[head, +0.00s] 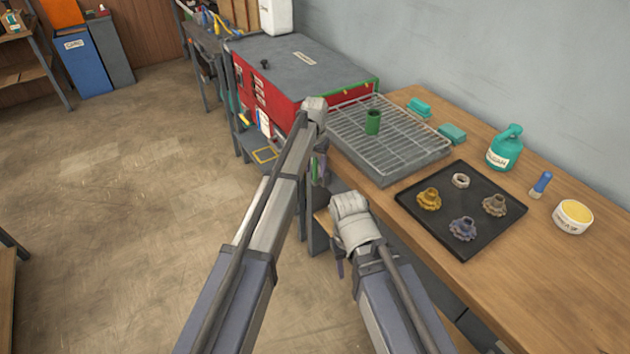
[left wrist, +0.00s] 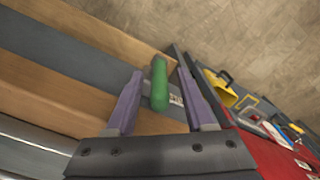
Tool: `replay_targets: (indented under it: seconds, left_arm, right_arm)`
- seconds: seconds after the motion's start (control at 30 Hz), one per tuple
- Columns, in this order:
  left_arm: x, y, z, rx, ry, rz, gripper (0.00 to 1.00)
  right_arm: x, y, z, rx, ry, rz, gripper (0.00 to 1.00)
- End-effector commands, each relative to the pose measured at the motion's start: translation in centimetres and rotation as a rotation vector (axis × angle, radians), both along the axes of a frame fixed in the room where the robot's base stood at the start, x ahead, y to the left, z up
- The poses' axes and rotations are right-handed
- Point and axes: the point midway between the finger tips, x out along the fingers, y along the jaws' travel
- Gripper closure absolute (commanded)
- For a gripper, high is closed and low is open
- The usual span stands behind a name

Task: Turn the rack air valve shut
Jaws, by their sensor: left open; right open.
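A green rod-like handle (left wrist: 159,84), which looks like the valve's lever, stands out near the grey bench frame in the left wrist view. A small white label (left wrist: 176,100), too small to read, is beside it. My left gripper (left wrist: 160,72) is open, with one purple finger on each side of the green handle. Contact cannot be told. In the head view my left gripper (head: 319,165) points down at the bench's left end, mostly hidden by its wrist. My right gripper (head: 339,262) hangs low by the bench's front edge, mostly hidden by its own arm.
A black tray (head: 415,215) holds several metal parts. A red cabinet (head: 285,105) stands beyond. The floor at left is clear.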

Motion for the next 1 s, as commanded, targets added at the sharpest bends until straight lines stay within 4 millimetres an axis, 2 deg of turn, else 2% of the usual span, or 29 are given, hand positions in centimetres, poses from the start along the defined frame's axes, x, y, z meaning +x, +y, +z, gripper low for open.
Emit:
replay_targets:
  seconds: [0.03, 0.2, 0.57, 1.0]
  left_arm:
    - [0.0, 0.0, -1.4, 0.0, 0.0, 0.0, 0.47]
    - [0.0, 0.0, -2.9, 0.0, 0.0, 0.0, 0.47]
    - [0.0, 0.0, -3.0, 0.0, 0.0, 0.0, 0.47]
    - [0.0, 0.0, -3.0, 0.0, 0.0, 0.0, 0.96]
  right_arm:
    - [0.0, 0.0, -1.4, 0.0, 0.0, 0.0, 0.5]
    - [0.0, 0.0, -2.9, 0.0, 0.0, 0.0, 0.5]
    - [0.0, 0.0, -3.0, 0.0, 0.0, 0.0, 0.5]
    - [0.0, 0.0, -3.0, 0.0, 0.0, 0.0, 0.5]
